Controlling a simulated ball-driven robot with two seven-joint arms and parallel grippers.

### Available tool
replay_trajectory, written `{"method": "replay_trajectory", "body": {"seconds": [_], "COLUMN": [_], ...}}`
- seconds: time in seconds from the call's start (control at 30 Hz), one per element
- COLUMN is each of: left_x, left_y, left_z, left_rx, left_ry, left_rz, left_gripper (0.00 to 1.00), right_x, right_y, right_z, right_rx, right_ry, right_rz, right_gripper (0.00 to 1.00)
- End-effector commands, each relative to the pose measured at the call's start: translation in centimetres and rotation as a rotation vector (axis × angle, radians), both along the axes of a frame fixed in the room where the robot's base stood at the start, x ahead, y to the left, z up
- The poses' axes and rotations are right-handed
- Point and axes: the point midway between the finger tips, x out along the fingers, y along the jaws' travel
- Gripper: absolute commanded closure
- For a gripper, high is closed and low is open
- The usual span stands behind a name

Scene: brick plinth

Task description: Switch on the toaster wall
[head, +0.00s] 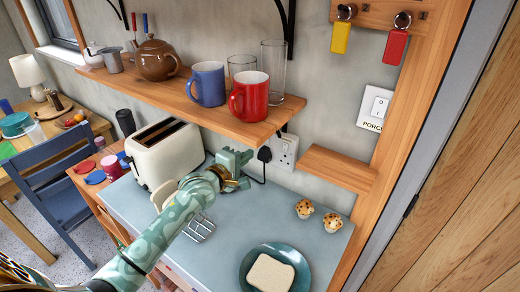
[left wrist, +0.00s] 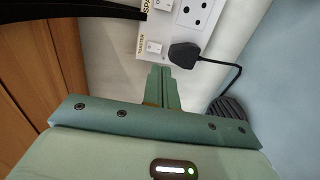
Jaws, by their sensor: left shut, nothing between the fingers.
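A white double wall socket (head: 284,150) is on the wall under the shelf. In the left wrist view its plate (left wrist: 172,32) shows a rocker switch (left wrist: 154,47) beside a label reading TOASTER, and a black plug (left wrist: 184,54) in the socket beside it. Whether that switch is on or off I cannot tell. My left gripper (head: 240,160) is shut and empty, left of the socket in the head view. Its fingertips (left wrist: 160,72) show just below the toaster switch in the wrist view; contact is not clear. The cream toaster (head: 165,157) stands on the counter. My right gripper is not in view.
A wooden shelf (head: 150,92) with mugs, glasses and a teapot hangs above my gripper. A small wooden ledge (head: 338,168) is right of the socket. Muffins (head: 304,208) and a plate (head: 247,272) with bread are on the counter. A PORCH switch (head: 378,104) is further right.

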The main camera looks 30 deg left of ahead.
Motion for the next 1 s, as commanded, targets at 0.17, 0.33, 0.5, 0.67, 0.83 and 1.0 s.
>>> {"method": "replay_trajectory", "body": {"seconds": [0.17,0.33,0.5,0.67,0.83,1.0], "left_x": [3.7,6.0,6.9,7.1,7.0,7.4], "left_y": [-0.5,-0.8,-1.0,-1.0,-1.0,-1.1], "left_z": [-0.6,-0.9,-0.9,-0.9,-0.9,-1.0], "left_rx": [0.001,0.002,0.001,0.001,0.001,0.000], "left_ry": [-0.001,0.000,0.000,0.000,0.000,-0.001], "left_rz": [0.000,0.001,0.001,0.001,0.001,0.000], "left_gripper": [1.00,1.00,1.00,1.00,1.00,1.00], "right_x": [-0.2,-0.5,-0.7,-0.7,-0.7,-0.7], "right_y": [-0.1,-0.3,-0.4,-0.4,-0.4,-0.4], "right_z": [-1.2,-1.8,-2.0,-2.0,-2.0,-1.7], "right_rx": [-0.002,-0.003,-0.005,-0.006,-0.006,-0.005], "right_ry": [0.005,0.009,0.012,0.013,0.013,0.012], "right_rz": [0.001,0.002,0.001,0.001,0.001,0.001], "right_gripper": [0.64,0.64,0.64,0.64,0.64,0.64]}}
